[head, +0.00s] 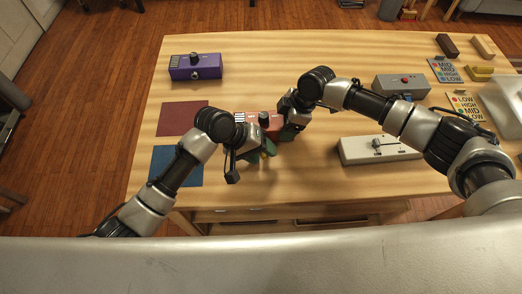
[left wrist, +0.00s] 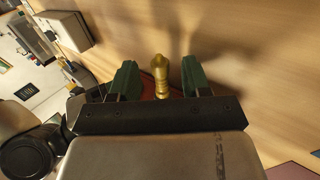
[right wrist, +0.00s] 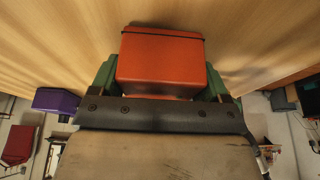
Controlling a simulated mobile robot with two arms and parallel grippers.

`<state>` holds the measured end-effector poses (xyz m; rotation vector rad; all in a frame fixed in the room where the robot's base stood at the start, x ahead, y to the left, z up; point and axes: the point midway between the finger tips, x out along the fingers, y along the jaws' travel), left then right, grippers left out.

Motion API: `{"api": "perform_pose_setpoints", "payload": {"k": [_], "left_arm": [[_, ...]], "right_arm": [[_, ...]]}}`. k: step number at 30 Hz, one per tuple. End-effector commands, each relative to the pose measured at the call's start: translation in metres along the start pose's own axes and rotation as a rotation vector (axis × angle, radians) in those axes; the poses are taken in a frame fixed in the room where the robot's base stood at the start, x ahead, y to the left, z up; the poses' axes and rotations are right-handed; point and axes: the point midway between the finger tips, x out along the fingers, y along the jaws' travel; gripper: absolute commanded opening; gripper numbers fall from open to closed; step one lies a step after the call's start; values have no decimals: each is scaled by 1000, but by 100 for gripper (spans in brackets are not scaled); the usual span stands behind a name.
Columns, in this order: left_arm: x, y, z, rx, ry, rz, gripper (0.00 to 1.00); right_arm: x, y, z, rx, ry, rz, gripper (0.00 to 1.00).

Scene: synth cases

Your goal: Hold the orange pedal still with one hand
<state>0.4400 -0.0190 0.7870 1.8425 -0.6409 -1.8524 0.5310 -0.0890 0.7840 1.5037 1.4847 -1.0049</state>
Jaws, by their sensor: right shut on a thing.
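The orange pedal (head: 275,121) is on the table between my two grippers, partly hidden by them in the head view. My right gripper (head: 289,131) is shut on it; the right wrist view shows the orange pedal (right wrist: 162,62) filling the space between the green fingers. My left gripper (head: 264,151) is at the pedal's near left side. In the left wrist view its green fingers (left wrist: 157,80) are apart. A gold plug-like piece (left wrist: 161,75) stands between them, with a gap on each side. Whether it is fixed in the pedal is hidden.
A purple pedal (head: 195,66) is at the back left, with a dark red mat (head: 180,116) and a blue mat (head: 170,160) nearer. At right are a grey pedal (head: 402,85), a pale box with a lever (head: 378,149) and label cards (head: 466,107). Mid-back table is clear.

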Motion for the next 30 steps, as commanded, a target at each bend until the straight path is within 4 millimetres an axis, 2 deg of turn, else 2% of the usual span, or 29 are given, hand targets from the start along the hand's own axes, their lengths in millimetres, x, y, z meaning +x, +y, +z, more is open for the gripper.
{"api": "perform_pose_setpoints", "payload": {"k": [7,11,22,27,30], "left_arm": [[-1,0,0,0,0,0,47],[-13,0,-1,1,2,-1,47],[-89,0,-1,3,4,-2,47],[-112,-1,0,0,1,-1,47],[-118,0,0,1,2,0,47]], "right_arm": [[0,0,0,1,0,1,48],[0,0,0,1,0,1,48],[0,0,0,1,0,1,48],[0,0,0,1,0,1,48],[0,0,0,1,0,1,48]]}}
